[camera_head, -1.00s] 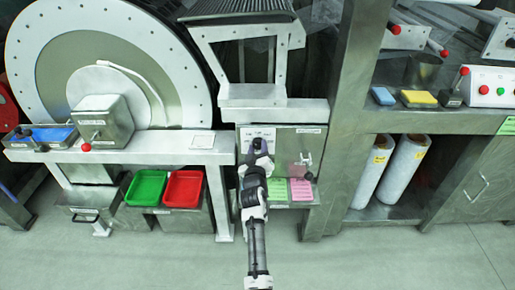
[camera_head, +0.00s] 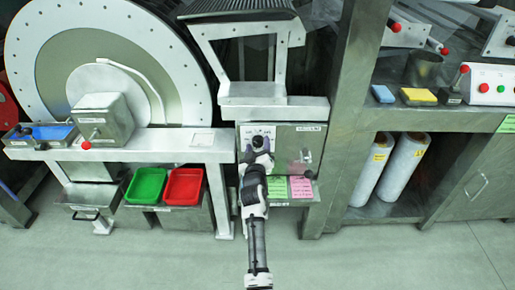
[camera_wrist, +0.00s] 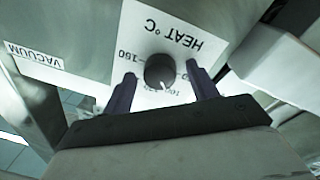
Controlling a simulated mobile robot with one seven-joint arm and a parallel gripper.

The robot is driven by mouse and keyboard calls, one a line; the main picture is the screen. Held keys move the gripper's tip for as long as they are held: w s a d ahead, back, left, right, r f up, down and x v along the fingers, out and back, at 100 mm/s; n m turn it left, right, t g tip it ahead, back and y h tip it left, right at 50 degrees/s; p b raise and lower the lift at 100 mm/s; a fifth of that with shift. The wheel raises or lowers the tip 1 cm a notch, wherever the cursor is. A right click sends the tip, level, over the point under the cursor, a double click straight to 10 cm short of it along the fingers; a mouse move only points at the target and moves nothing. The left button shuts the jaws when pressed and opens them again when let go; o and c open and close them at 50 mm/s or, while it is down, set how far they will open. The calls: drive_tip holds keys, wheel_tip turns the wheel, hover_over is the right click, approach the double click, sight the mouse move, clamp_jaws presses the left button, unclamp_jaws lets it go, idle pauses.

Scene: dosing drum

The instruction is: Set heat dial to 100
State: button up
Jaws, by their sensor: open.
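The heat dial (camera_wrist: 160,72) is a round black knob on a white plate marked "HEAT °C", which appears upside down in the wrist view. A short white pointer line on the knob points down in that picture. The plate's numbers are partly hidden; 160 is readable at the left. My gripper (camera_wrist: 161,70) is open, with one dark finger on each side of the knob. Gaps show between fingers and knob; I cannot tell whether either touches. In the head view my gripper (camera_head: 260,145) is at the steel control box and covers much of the plate.
A "VACUUM" label (camera_wrist: 34,56) is beside the plate. On the same box, a lever valve (camera_head: 302,165) is to the right, with green cards (camera_head: 277,188) and pink cards (camera_head: 301,188) below. Green (camera_head: 146,186) and red (camera_head: 183,187) trays stand left. The floor in front is clear.

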drive_tip(key=s, duration=1.3)
drive_tip(key=shift+s+a+f, duration=0.3)
drive_tip(key=shift+s+a, duration=0.05)
drive_tip(key=shift+s, duration=0.05)
